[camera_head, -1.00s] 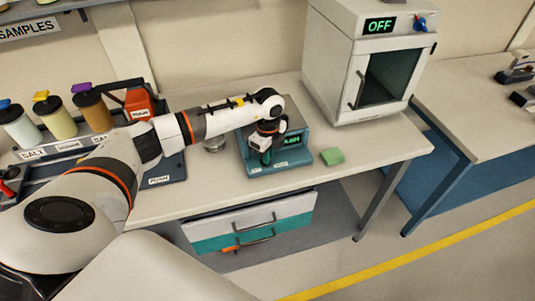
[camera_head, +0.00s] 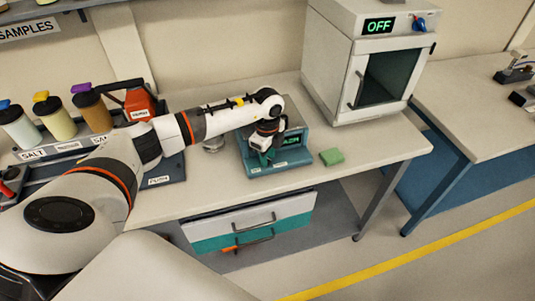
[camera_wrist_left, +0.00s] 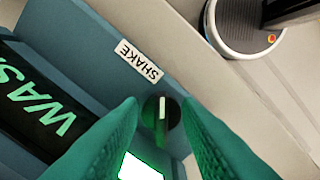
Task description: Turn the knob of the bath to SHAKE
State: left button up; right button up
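The bath (camera_head: 293,157) is a teal box with a lit display, on the bench in the head view. In the left wrist view its display (camera_wrist_left: 42,105) shows green letters beginning "WAS". The round dark knob (camera_wrist_left: 161,112) has a pale pointer mark, and the SHAKE label (camera_wrist_left: 139,62) is beside it, up and left in the picture. My left gripper (camera_head: 266,159) is over the bath front. In the left wrist view its green fingers (camera_wrist_left: 160,103) are apart, one on each side of the knob, with visible gaps. In the head view the gripper hides the knob. My right gripper is not seen.
A green block (camera_head: 332,157) lies right of the bath. A white oven-like cabinet (camera_head: 335,65) reading OFF stands behind it. The bench front right of the block is clear.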

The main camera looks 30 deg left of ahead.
pick_arm(q)
notch_tip(320, 180, up, 12)
jog(key=b, duration=0.3)
dwell(0.6)
